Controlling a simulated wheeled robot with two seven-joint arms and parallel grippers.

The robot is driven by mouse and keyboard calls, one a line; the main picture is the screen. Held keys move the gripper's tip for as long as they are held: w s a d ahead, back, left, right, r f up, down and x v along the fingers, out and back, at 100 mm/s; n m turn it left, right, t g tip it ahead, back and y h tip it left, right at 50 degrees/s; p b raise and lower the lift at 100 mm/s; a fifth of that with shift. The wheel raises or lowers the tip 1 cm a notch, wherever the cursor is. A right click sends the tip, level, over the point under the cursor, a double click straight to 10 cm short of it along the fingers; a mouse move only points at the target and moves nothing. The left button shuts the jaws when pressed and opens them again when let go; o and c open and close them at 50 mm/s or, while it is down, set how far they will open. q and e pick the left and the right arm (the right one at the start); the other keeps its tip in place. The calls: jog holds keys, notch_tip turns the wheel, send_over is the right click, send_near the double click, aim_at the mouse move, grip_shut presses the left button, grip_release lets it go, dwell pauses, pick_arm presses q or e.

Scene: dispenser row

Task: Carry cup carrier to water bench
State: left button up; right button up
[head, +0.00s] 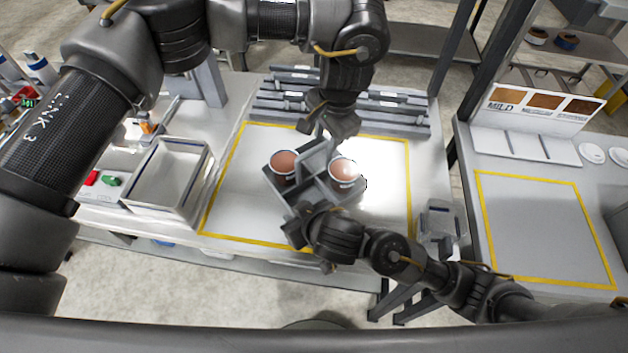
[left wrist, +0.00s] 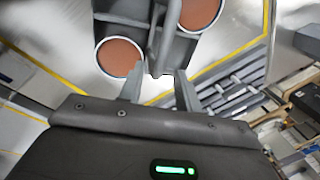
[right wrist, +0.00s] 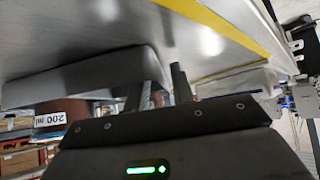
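The grey cup carrier (head: 322,187) sits turned at an angle within the yellow outline on the middle bench (head: 235,190). It holds two white cups of brown liquid, a left cup (head: 284,166) and a right cup (head: 345,172). My left gripper (head: 325,130) is above the carrier's far side; in the left wrist view its parted fingers (left wrist: 158,85) point at the carrier's central divider (left wrist: 153,40). My right gripper (head: 298,232) is low at the carrier's near side; in the right wrist view its fingers (right wrist: 156,88) are apart beside the carrier wall (right wrist: 85,75). Contact is unclear in both.
A grey open bin (head: 165,175) stands left of the outline. Grey rails (head: 275,100) line the bench's back. Across a gap, the right bench (head: 490,155) has an empty yellow-outlined area (head: 545,230) and a panel marked MILD (head: 540,102). A dark post (head: 485,60) rises between them.

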pick_arm(q)
notch_tip(320, 180, up, 8)
jog(key=s+d, duration=0.1)
jog(key=shift+s+r, duration=0.2)
jog(key=shift+s, duration=0.05)
pick_arm(e)
jog(key=v, duration=0.7)
jog(key=shift+s+d+r, duration=0.15)
jog(key=shift+s+r, duration=0.05)
